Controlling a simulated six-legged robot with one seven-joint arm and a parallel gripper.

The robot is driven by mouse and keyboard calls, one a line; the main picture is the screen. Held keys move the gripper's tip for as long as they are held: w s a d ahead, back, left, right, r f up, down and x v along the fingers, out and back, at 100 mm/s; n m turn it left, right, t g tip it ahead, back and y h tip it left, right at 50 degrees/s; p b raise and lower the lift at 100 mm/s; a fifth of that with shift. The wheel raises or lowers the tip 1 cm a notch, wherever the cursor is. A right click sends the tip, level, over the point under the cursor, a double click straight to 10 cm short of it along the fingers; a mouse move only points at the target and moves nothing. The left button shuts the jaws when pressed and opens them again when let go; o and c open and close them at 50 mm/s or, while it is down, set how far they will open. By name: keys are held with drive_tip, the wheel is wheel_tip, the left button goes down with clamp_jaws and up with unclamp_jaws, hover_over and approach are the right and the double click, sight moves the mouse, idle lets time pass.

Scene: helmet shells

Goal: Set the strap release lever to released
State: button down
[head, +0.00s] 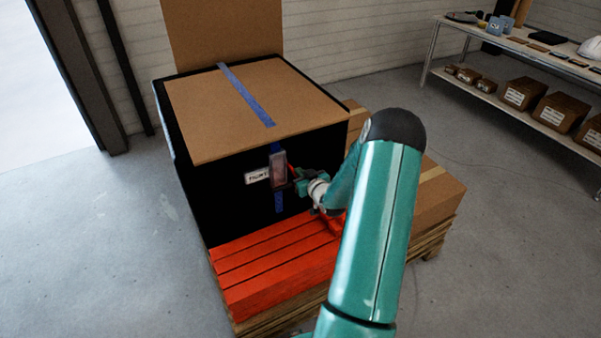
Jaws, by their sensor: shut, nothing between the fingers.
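A black crate (220,205) with a brown cardboard top (215,115) stands on a pallet. A blue strap (246,92) runs over the top and down the front. On the front, a grey-pink buckle plate (279,168) sits over the strap. A small red part (292,174) shows at the plate's right edge; it looks like the lever, but its position is too small to read. My gripper (294,184) is shut and empty, just right of the buckle. My arm comes in from the lower right. I cannot tell whether the fingers touch the lever.
A white label (257,175) is left of the buckle. Orange-red slats (270,270) lie in front of the crate. A cardboard box (436,205) is to the right. A shelf (520,50) with boxes stands at the back right. The floor at left is clear.

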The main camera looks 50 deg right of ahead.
drive_tip(key=shift+s+f+t, duration=0.1)
drive_tip(key=shift+f+t, duration=0.3)
drive_tip(key=shift+f+t+h, duration=0.8)
drive_tip(key=shift+f+t, duration=1.4)
drive_tip(key=shift+r, duration=0.1)
